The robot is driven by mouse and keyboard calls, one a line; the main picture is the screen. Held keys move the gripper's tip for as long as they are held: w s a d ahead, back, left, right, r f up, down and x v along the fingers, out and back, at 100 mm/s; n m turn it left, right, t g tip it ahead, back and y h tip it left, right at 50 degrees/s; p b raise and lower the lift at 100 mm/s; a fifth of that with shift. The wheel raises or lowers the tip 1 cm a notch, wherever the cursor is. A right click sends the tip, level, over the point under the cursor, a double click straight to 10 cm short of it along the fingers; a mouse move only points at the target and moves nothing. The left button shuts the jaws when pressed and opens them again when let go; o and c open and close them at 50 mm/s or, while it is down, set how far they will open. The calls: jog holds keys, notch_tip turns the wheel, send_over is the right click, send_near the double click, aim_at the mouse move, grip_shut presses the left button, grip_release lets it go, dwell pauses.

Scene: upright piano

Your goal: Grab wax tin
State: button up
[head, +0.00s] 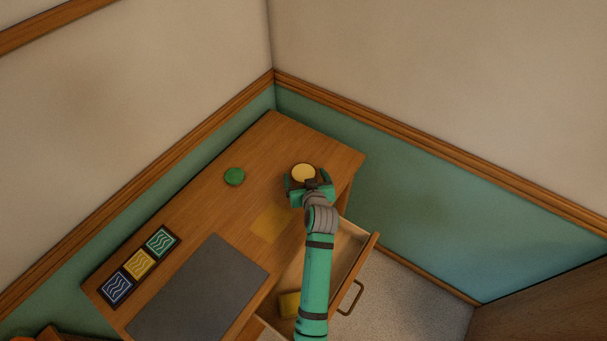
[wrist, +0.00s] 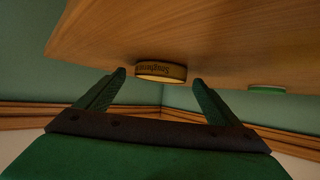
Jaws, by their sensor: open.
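A round, low tin (head: 303,173) with a pale yellow top stands on the desk near its far right corner. In the wrist view, where the desk appears upside down, the tin (wrist: 161,71) shows a dark side band with lettering I cannot fully read. My gripper (head: 307,179) is open at desk height. Its fingers (wrist: 160,77) lie to either side of the tin, with the tin at or just beyond the fingertips. Gaps show on both sides and I see no contact. In the head view my gripper hides the tin's near edge.
A green round tin (head: 234,176) sits to the left on the desk (head: 200,215); it also shows in the wrist view (wrist: 267,89). A yellow square (head: 270,223), a grey mat (head: 197,290) and a tile tray (head: 151,231) lie nearer. An open drawer (head: 349,262) holds a yellow item (head: 289,304).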

jog(key=shift+w+a+f, duration=0.15)
jog(key=shift+w+f, duration=0.15)
jog(key=shift+w, duration=0.2)
jog(key=c, duration=1.2)
jog(key=shift+c, duration=0.2)
jog(key=shift+r, duration=0.2)
